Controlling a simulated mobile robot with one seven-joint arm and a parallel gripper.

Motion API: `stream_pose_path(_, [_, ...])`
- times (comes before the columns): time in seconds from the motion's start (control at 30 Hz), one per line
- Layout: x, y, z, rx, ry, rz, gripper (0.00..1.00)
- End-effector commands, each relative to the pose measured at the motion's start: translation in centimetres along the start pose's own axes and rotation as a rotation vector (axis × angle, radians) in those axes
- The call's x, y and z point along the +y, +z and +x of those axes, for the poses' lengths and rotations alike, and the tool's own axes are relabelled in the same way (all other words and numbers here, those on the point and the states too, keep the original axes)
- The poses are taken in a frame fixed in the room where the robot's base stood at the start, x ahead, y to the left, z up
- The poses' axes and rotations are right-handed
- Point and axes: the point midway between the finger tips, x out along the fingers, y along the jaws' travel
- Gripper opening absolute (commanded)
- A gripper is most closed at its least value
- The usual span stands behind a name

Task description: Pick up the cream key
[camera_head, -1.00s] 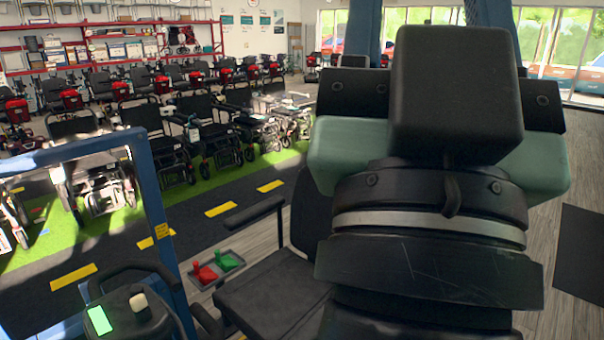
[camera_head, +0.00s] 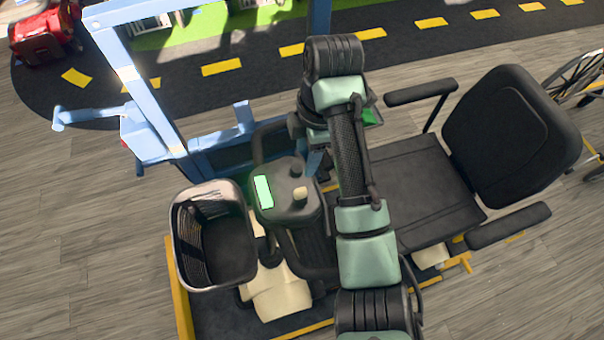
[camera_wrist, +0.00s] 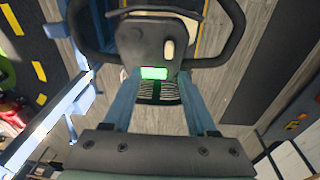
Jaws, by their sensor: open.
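The cream key (camera_head: 299,193) stands on the dark scooter console (camera_head: 285,212), right of its lit green screen (camera_head: 264,191). In the wrist view the cream key (camera_wrist: 168,49) is upright in the picture, above the green screen and beyond the fingertips. My gripper (camera_wrist: 158,78) is open, with its two blue-grey fingers spread and nothing between them touching. It is apart from the key. In the head view my arm hides most of the gripper, which hangs close behind the console.
A black basket (camera_head: 215,240) is left of the console. The handlebar loop (camera_wrist: 225,30) curves around the console. A blue frame (camera_head: 135,80) rises behind.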

Motion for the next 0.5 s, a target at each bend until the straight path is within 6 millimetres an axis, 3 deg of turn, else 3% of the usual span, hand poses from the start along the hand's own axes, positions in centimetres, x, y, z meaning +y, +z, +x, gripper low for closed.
stream_pose_path(0.13, [-1.6, 0.3, 1.4, 0.015, -0.074, -0.043, 0.57])
stream_pose_path(0.5, [-1.9, 0.2, 7.4, 0.014, -0.071, -0.044, 0.57])
